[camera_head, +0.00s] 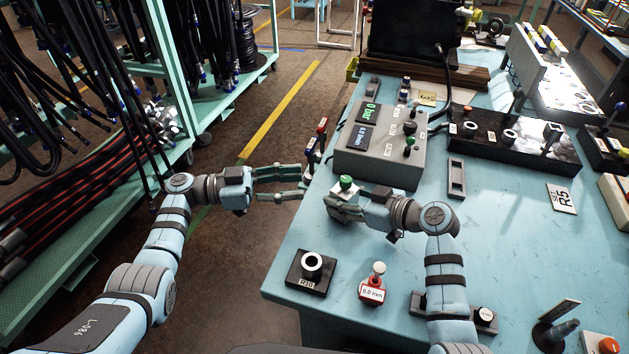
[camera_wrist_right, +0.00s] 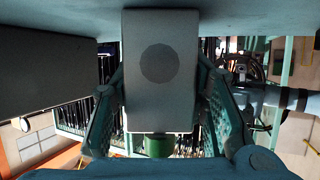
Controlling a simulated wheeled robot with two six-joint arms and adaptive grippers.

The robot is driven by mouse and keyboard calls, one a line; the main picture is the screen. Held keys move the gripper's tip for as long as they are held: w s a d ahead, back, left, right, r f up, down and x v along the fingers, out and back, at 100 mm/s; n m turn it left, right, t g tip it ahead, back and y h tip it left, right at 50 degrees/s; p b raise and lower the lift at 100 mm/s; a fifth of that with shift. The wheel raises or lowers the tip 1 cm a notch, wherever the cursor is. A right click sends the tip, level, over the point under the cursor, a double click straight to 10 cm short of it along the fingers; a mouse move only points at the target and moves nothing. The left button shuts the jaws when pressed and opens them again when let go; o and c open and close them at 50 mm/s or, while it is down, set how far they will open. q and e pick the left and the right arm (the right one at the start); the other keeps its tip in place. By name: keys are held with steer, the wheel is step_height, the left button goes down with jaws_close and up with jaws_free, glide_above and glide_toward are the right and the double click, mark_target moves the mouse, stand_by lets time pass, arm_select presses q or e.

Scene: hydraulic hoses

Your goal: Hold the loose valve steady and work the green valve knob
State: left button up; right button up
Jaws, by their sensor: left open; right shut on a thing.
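The loose valve is a pale block with a green knob (camera_head: 346,182) on top, near the left edge of the table in the head view. My right gripper (camera_head: 345,207) is shut on the valve, with its fingers hiding most of the body. In the right wrist view the grey valve block (camera_wrist_right: 158,70) fills the space between the two fingers, and the green knob (camera_wrist_right: 158,145) shows at its lower end. My left gripper (camera_head: 290,184) is open and empty, left of the valve and apart from the knob, with its fingers pointing right at the table edge.
A grey control box (camera_head: 380,152) with displays and knobs stands just behind the valve. A black ring block (camera_head: 311,270) and a red gauge tag block (camera_head: 373,288) sit in front. Small levers (camera_head: 315,145) stand at the table's left edge. Hose racks (camera_head: 190,140) stand left across the floor.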

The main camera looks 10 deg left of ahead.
stand_by(0.3)
steer(key=o, duration=1.5)
steer(key=shift+o, duration=0.2)
